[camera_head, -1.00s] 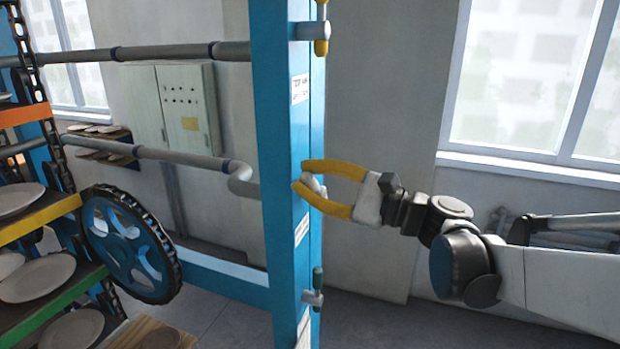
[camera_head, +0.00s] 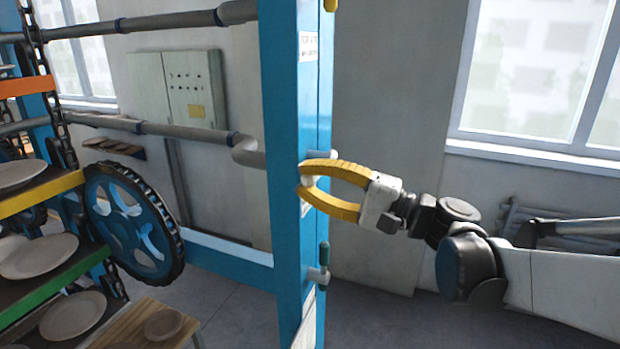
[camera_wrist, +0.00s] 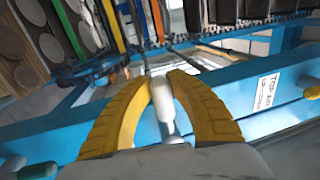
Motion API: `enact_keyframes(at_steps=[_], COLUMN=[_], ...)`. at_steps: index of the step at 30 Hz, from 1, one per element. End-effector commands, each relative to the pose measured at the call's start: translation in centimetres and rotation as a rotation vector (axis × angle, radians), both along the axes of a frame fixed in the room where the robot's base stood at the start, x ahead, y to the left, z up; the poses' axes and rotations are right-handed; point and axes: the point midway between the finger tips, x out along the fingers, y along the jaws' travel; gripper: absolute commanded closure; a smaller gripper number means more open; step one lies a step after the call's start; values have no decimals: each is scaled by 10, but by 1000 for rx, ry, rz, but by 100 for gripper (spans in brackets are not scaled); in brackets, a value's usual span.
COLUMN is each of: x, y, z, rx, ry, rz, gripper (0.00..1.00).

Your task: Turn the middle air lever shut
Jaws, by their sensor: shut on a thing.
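The middle air lever has a pale, whitish handle (camera_head: 308,181) on the side of the blue post (camera_head: 290,110). A short grey-blue piece (camera_head: 322,155) shows just above my fingers. My gripper (camera_head: 305,172) has yellow curved fingers and comes from the right, closed on this handle. In the wrist view, the pale handle (camera_wrist: 165,105) lies between the two fingers, and my gripper (camera_wrist: 172,80) hides part of its mount. The lower lever with a green handle (camera_head: 324,254) is below, apart from my gripper. The top lever's yellow handle (camera_head: 330,5) is cut by the upper edge.
A white label (camera_wrist: 267,90) reading "TOP AIR" is on the post. A blue chain wheel (camera_head: 130,220) and shelves of plates (camera_head: 40,255) stand left. Grey pipes (camera_head: 170,130) run to the post. A window (camera_head: 540,75) and wall are behind my arm.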

Motion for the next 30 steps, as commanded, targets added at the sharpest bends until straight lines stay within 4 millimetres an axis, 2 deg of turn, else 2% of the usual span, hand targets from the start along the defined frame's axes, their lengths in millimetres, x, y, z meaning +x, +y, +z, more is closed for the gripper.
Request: enact_keyframes(at_steps=[17, 18, 20, 21, 30], x=[0, 0, 0, 0, 0], y=[0, 0, 0, 0, -2], z=[-4, -4, -4, -4, -4], rx=[-14, -14, -14, -14, -13], ry=[-33, -33, -33, -33, -33], rz=[-1, -1, -1, -1, 0], gripper=[100, 78, 59, 54, 54])
